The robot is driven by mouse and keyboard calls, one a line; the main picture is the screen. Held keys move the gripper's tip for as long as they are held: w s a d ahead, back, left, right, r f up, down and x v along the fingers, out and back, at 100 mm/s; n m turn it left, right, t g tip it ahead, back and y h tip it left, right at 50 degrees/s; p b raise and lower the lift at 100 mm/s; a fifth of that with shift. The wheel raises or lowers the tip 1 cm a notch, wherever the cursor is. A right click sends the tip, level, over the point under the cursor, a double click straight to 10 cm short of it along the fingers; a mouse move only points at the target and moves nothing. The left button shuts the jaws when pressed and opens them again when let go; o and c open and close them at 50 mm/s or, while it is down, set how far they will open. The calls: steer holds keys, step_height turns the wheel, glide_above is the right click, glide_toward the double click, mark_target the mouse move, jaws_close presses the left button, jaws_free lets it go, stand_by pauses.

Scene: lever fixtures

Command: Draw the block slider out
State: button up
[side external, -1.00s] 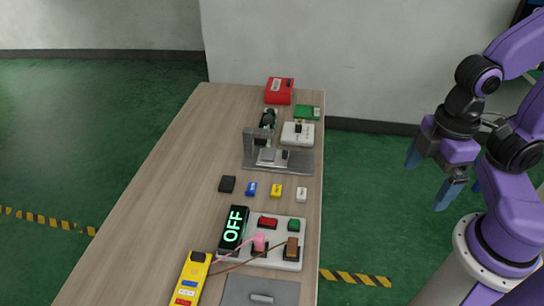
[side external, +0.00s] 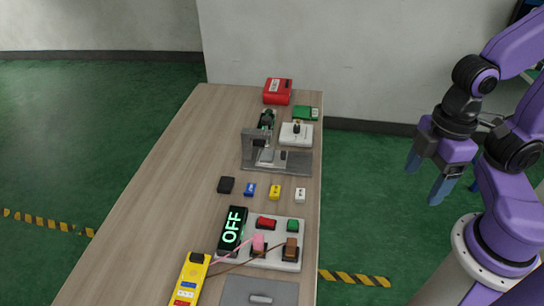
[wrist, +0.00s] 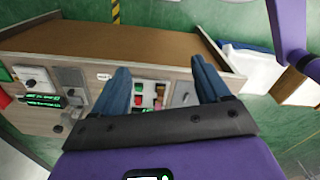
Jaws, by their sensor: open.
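A grey metal fixture (side external: 292,162) with an upright post and a small block (side external: 267,156) on its base stands mid-table near the right edge. This may be the block slider, but I cannot tell for sure. A flat grey plate with a handle (side external: 261,298) lies at the near end. My gripper (side external: 428,176) is open and empty, in the air to the right of the table and well apart from the fixtures. In the wrist view its two blue fingers (wrist: 161,72) are spread, with the table's fixtures beyond them.
A white panel (side external: 262,262) holds buttons and cables beside a black OFF display (side external: 232,231). Small coloured blocks lie mid-table. A yellow box (side external: 190,283) is at the near end, a red box (side external: 278,91) at the far end. The table's left side is clear.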

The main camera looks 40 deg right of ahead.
steer(key=shift+w+a, duration=0.35)
steer(key=shift+w, duration=0.1)
steer(key=c, duration=0.4)
steer(key=m+t+y, duration=0.3)
steer(key=m, duration=0.1)
glide_above(284, 152)
steer(key=s+d, duration=0.5)
step_height(284, 152, down, 8)
steer(key=x, duration=1.7)
steer(key=shift+d+f, duration=0.1)
steer(key=shift+f, duration=0.05)
